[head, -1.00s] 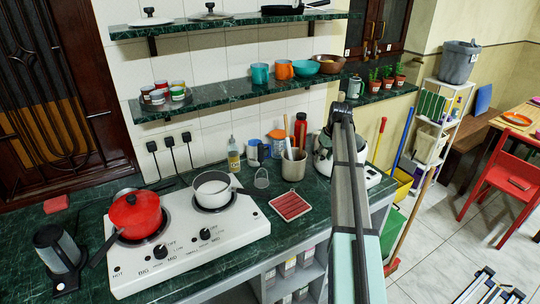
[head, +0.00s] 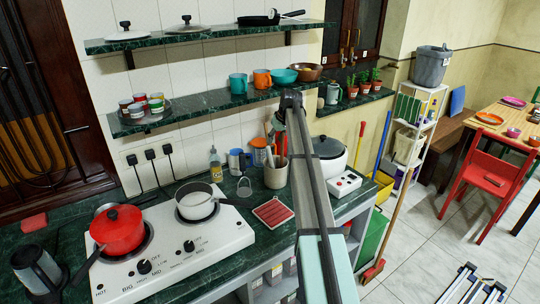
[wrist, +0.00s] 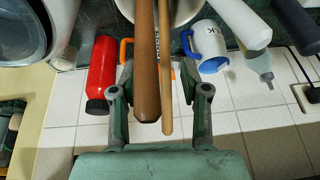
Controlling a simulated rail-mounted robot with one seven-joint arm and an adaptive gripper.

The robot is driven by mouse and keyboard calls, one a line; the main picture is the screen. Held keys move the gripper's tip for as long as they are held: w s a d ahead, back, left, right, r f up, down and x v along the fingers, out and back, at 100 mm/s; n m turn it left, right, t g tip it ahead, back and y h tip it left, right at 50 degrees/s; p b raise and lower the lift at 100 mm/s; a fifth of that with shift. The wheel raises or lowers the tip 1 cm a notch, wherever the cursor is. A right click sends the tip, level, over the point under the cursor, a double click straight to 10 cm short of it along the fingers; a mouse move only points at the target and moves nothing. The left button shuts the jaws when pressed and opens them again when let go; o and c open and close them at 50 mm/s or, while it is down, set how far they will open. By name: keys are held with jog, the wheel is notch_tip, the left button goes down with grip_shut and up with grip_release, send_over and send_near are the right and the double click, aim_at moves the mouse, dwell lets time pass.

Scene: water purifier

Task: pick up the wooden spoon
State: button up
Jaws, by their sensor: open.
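Two wooden handles stand out of a utensil holder, its pale rim (wrist: 200,8) at the top of the wrist view. The thicker handle (wrist: 146,65) and the thinner handle (wrist: 166,70) are side by side; their lower ends are hidden, so I cannot tell which is the wooden spoon. My gripper (wrist: 160,95) is open, with one finger on each side of the handles and visible gaps on both sides. In the head view the beige holder (head: 276,177) stands on the counter, with my gripper (head: 279,122) above it, partly hidden by my arm.
A red bottle (wrist: 102,72) stands close beside my gripper. A white and blue mug (wrist: 207,45) is on the other side. A marble shelf (head: 200,107) with cups runs above the counter. A white cooker (head: 331,155) and a stove (head: 175,245) flank the holder.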

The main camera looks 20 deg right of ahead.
jog(key=w, duration=0.2)
jog(key=w+a+p, duration=0.1)
jog(key=w, duration=0.1)
jog(key=shift+r, duration=0.15)
jog(key=p+x, duration=0.1)
jog(key=x, duration=0.2)
jog(key=shift+w+a, duration=0.1)
grip_shut()
